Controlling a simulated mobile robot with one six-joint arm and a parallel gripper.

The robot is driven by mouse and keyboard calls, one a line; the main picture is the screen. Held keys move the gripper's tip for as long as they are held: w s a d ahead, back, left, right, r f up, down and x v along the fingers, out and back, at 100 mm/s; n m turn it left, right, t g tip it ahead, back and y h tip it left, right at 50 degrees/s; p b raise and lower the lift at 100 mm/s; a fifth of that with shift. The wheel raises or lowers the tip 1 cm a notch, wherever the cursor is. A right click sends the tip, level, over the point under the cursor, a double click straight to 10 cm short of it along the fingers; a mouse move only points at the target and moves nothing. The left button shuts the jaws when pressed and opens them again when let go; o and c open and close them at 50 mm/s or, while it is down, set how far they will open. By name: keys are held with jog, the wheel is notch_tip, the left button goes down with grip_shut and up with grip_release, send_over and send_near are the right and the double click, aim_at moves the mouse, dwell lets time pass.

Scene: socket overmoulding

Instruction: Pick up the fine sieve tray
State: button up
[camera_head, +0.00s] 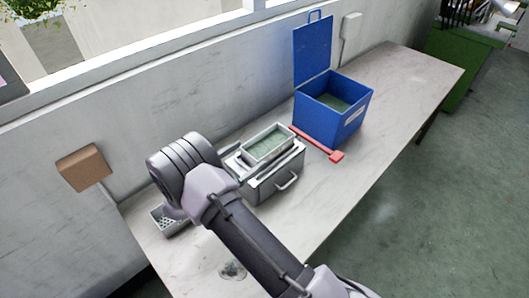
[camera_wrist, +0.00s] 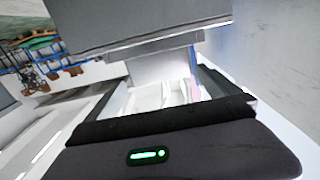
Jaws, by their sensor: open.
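A shallow tray with a pale rim and green mesh-like inside (camera_head: 268,146) sits on top of a grey metal box (camera_head: 275,182) with a front handle. A perforated metal tray (camera_head: 168,222) lies on the bench at the left, partly hidden by my arm. I cannot tell for certain which one is the fine sieve tray. In the head view my gripper is hidden behind my wrist. In the wrist view my gripper (camera_wrist: 165,92) is open, with pale surfaces showing between its fingers. A large grey block (camera_wrist: 140,25) fills the top of that view, close by.
A blue bin (camera_head: 330,112) with its lid raised stands farther right on the bench, with green inside. A red-handled tool (camera_head: 320,145) lies between it and the grey box. The bench (camera_head: 410,85) is clear at its right end. The wall runs along the back.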

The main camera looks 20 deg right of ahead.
jog(key=b, duration=0.3)
send_over(265, 154)
jog(key=c, duration=1.8)
jog(key=shift+o, duration=0.2)
jog(key=shift+r+p, duration=0.1)
jog(key=shift+p, duration=0.25)
